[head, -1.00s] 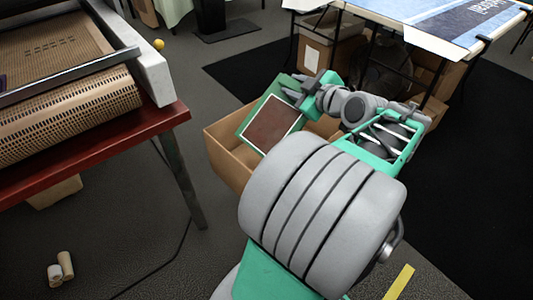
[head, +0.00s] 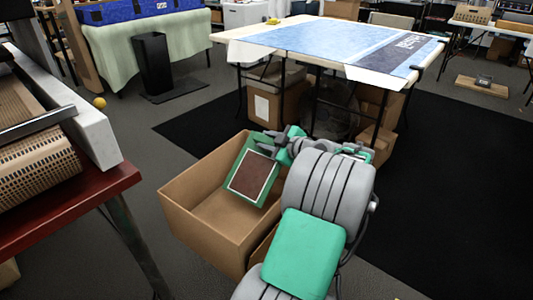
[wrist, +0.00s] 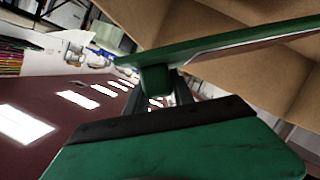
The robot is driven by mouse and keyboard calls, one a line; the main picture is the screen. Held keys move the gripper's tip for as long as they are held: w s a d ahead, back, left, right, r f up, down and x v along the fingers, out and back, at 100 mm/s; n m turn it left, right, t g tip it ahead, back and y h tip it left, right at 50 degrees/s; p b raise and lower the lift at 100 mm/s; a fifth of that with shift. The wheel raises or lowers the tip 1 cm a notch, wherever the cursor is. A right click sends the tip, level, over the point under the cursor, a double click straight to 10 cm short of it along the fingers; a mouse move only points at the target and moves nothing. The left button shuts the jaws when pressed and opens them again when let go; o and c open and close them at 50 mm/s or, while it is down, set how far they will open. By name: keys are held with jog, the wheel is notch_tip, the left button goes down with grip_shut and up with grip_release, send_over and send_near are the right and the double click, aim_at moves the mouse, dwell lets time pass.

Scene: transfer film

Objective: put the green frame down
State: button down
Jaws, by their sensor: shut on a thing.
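The green frame (head: 238,196) has a brown panel with a white border. In the head view it is tilted, over the open top of a cardboard box. My gripper (head: 272,146) is shut on its upper right edge. In the wrist view the frame (wrist: 235,41) is seen nearly edge-on, with the gripper's fingers (wrist: 157,90) at its near edge. I cannot tell whether the frame touches the box inside.
The open cardboard box (head: 200,232) stands on the floor below the frame. A red-edged table (head: 75,207) with a perforated roller machine is at left. A table with a blue-and-white top (head: 320,45) stands behind. Dark mat (head: 460,180) at right is clear.

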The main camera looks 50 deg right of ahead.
jog(key=shift+f+b, duration=0.6)
jog(key=shift+f, duration=0.9)
jog(key=shift+f+b, duration=0.4)
jog(key=shift+b, duration=0.1)
jog(key=shift+f+b, duration=0.3)
jog(key=shift+b, duration=0.05)
jog(key=c, duration=1.1)
grip_release()
jog(key=shift+r, duration=0.1)
jog(key=shift+r+p, duration=0.3)
jog(key=shift+p, duration=0.15)
jog(key=shift+r+p, duration=0.55)
jog(key=shift+p, duration=0.1)
jog(key=v, duration=0.4)
jog(key=p+v, duration=0.1)
jog(key=v, duration=0.3)
jog(key=p+v, duration=0.1)
jog(key=v, duration=0.3)
jog(key=shift+f, duration=0.35)
